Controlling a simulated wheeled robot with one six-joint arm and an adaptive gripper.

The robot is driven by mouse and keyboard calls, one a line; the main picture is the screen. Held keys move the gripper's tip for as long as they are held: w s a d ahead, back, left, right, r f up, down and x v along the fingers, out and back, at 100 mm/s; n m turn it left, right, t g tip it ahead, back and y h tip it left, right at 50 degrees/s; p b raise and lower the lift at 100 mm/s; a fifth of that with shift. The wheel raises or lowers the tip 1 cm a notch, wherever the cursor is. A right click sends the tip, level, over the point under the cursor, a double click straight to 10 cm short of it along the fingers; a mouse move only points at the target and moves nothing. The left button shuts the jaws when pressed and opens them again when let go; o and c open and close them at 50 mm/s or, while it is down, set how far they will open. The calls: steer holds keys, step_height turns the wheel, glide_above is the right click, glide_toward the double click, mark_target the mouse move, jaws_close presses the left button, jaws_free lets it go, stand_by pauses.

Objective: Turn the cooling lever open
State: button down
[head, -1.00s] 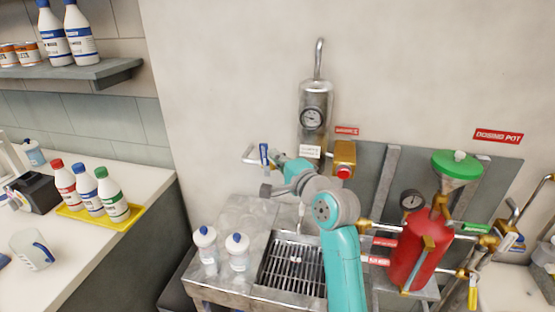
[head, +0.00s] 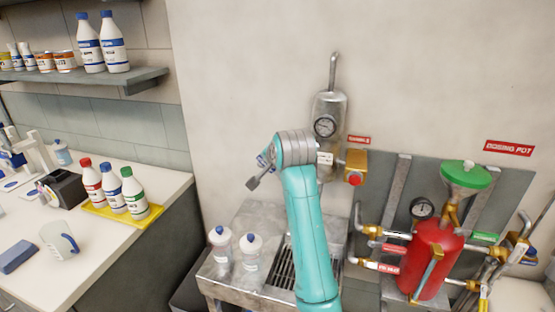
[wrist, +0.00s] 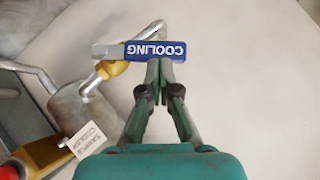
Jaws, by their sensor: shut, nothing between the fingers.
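The cooling lever (wrist: 155,50) has a blue sleeve lettered COOLING, upside down in the wrist view, and a bare metal end at left. It sits at a brass valve (wrist: 112,69) on a thin pipe beside the metal sample cooler (wrist: 85,108). My gripper (wrist: 160,70) is shut and empty, its fingertips right at the lever's lower edge in the picture; I cannot tell whether they touch. My arm hides the valve there.
A brass fitting with a red knob (head: 355,168) is right of the cooler. The red dosing pot (head: 428,262) with green funnel stands further right among pipes. Two clear bottles (head: 250,250) stand on the metal sink. The left counter holds bottles in a yellow tray (head: 120,214).

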steer(key=shift+w+a+f+n+g+h, duration=0.15)
steer(key=shift+a+f+n+g+h, duration=0.15)
steer(key=shift+a+h, duration=0.2)
steer(key=shift+w+a+f+n+g+h, duration=0.15)
steer(key=shift+a+n+g+h, duration=0.05)
steer(key=shift+a+n+h, duration=0.25)
steer(key=shift+w+a+f+n+g+h, duration=0.2)
steer(key=shift+a+f+h, duration=0.3)
steer(key=shift+f, duration=0.15)
steer(key=shift+w+a+f+n+g+h, duration=0.2)
steer(key=shift+a+f+h, duration=0.2)
steer(key=shift+f, duration=0.25)
steer(key=shift+a, duration=0.1)
steer(key=shift+r, duration=0.1)
